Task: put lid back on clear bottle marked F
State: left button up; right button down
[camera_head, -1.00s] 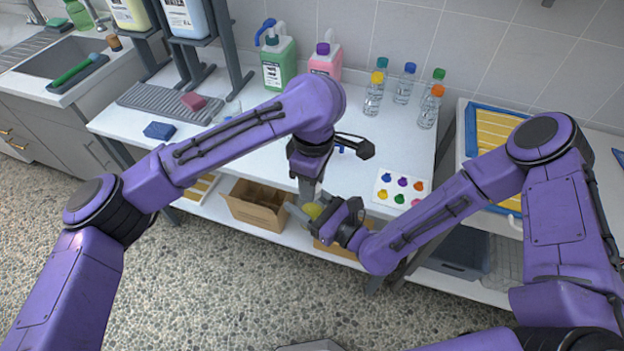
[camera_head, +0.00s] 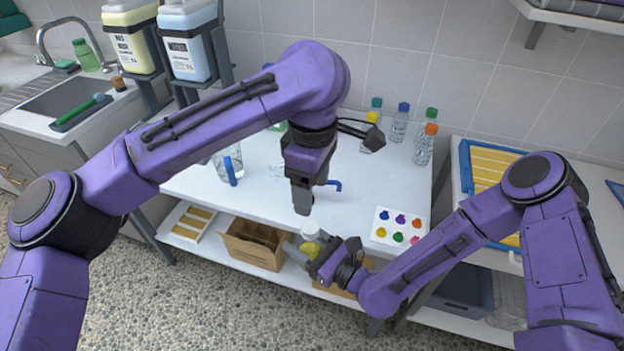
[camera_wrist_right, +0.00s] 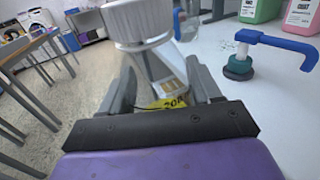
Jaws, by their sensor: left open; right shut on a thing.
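My right gripper (camera_head: 318,262) is shut on a clear bottle (camera_head: 311,248) with a yellow label, held out in front of the table's front edge. In the right wrist view the label (camera_wrist_right: 172,102) is only partly visible and I cannot read it surely. A white ribbed lid (camera_wrist_right: 140,22) sits at the top of the bottle; it also shows in the head view (camera_head: 310,229). I cannot tell whether it is fully tightened. My left gripper (camera_head: 302,210) is open, pointing down just above the lid and apart from it.
A paint-spot card (camera_head: 398,226) lies on the white table (camera_head: 350,205). A pump head with blue spout (camera_wrist_right: 240,62) and a clear jug (camera_head: 229,160) stand there too. Several small capped bottles (camera_head: 424,145) line the back. A cardboard box (camera_head: 252,246) is on the shelf below.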

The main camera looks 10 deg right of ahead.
pick_arm(q)
jog(key=shift+r, duration=0.75)
